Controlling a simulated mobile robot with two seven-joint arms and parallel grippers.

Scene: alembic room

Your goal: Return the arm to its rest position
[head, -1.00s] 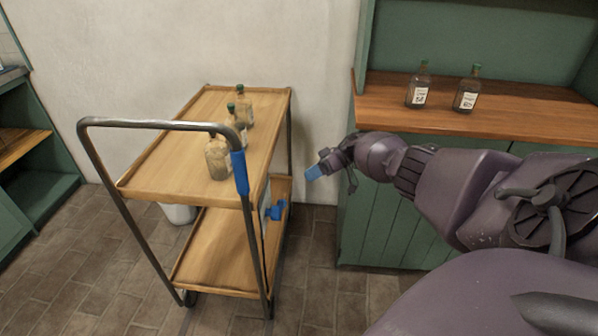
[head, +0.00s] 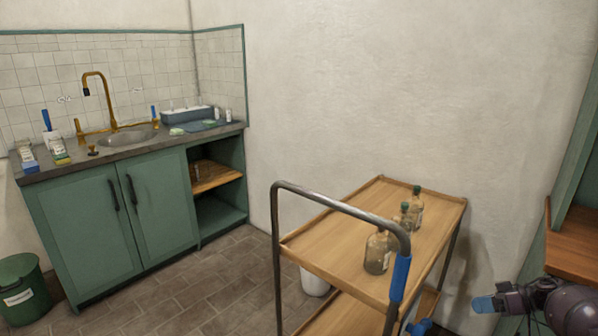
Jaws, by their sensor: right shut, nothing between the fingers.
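My right gripper (head: 484,304) shows at the lower right edge in the head view, with blue fingertips pointing left. It is shut and empty, in the air to the right of the wooden cart (head: 340,262). Only the wrist end of my right arm (head: 560,304) is in the picture; the rest is cut off. My left gripper is not in view.
Several glass bottles (head: 378,252) stand on the cart's top shelf. A green sink cabinet (head: 85,228) stands at the left, with a green bin (head: 22,290) beside it. A wooden counter (head: 575,247) is at the right edge. Floor (head: 215,275) is clear between cabinet and cart.

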